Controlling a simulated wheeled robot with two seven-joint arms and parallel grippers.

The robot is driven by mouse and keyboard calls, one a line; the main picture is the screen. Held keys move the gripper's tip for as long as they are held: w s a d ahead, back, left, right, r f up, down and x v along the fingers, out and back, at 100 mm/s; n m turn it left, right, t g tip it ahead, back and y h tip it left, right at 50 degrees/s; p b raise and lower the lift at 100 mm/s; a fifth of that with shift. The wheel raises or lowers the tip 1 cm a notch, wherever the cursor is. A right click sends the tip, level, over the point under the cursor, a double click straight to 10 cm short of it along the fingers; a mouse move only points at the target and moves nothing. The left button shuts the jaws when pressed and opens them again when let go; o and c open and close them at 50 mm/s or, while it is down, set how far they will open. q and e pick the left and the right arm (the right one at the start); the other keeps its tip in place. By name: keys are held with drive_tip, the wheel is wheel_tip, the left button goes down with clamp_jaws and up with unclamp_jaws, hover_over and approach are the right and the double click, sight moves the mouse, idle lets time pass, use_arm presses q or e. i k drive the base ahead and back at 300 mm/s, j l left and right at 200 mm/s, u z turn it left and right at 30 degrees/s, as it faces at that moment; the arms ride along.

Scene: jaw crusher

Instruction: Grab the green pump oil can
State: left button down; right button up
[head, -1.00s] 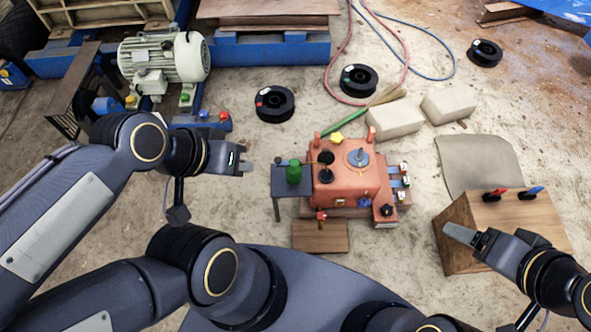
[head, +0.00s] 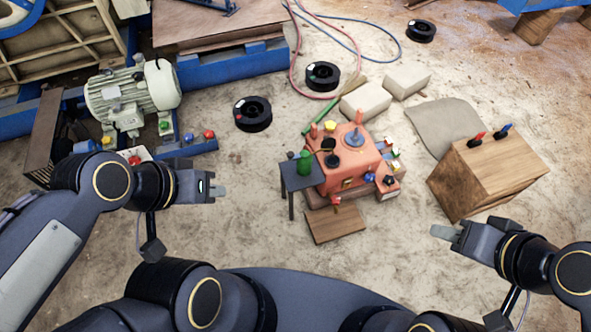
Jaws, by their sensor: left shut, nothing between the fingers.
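The green pump oil can (head: 304,163) stands upright on a small dark side table (head: 301,181) at the left of the orange machine (head: 349,165). My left gripper (head: 219,191) is shut and empty, to the left of the can and clearly apart from it. My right gripper (head: 440,232) is at the lower right, in front of the wooden box and far from the can. Its fingers look close together, but I cannot tell whether they are shut.
A wooden box (head: 487,178) with red and blue handled tools stands at the right. A wooden board (head: 335,225) lies before the machine. Pale blocks (head: 366,102), black spools (head: 253,113) and hoses lie behind. A motor (head: 133,95) stands at the left. Floor between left gripper and table is clear.

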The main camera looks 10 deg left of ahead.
sight(304, 160)
drive_tip(key=j+z, duration=0.3)
drive_tip(key=j, duration=0.5)
drive_tip(key=k+j+z, duration=0.1)
drive_tip(key=j+z, duration=0.25)
drive_tip(key=j, duration=0.45)
drive_tip(key=i+j+z, duration=0.2)
drive_tip(key=j, duration=0.3)
drive_tip(key=i+j+z, duration=0.2)
drive_tip(key=j, duration=0.3)
drive_tip(key=j+z, duration=0.15)
drive_tip(key=j, duration=0.4)
drive_tip(key=i+j+z, duration=0.2)
drive_tip(key=j, duration=0.35)
drive_tip(key=i+j, duration=0.2)
drive_tip(key=j, duration=0.15)
drive_tip(key=i+j+z, duration=0.15)
drive_tip(key=i+j, duration=0.1)
drive_tip(key=j, duration=0.1)
